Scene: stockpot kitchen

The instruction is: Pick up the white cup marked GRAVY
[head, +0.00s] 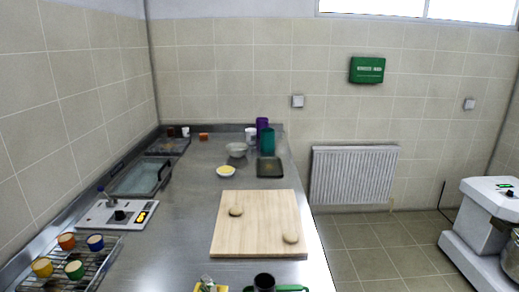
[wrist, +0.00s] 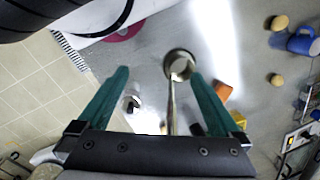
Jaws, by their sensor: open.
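Two small white cups stand far back on the steel counter in the head view. One white cup (head: 186,131) is at the back left and the other white cup (head: 250,133) is beside a purple cup. No lettering is legible, so I cannot tell which is marked GRAVY. My gripper (wrist: 158,75) shows in the wrist view with its two green fingers spread apart. A round metal ladle-like thing (wrist: 180,65) with a long handle appears between the fingers, and I cannot tell its distance. No white cup can be made out clearly in the wrist view.
A wooden board (head: 240,245) with two potato-like lumps lies on the counter. A purple cup (head: 263,124), teal cup (head: 268,143), bowl (head: 236,150) and dark tray (head: 270,168) stand behind it. Coloured cups sit on a rack (head: 95,276) at front left.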

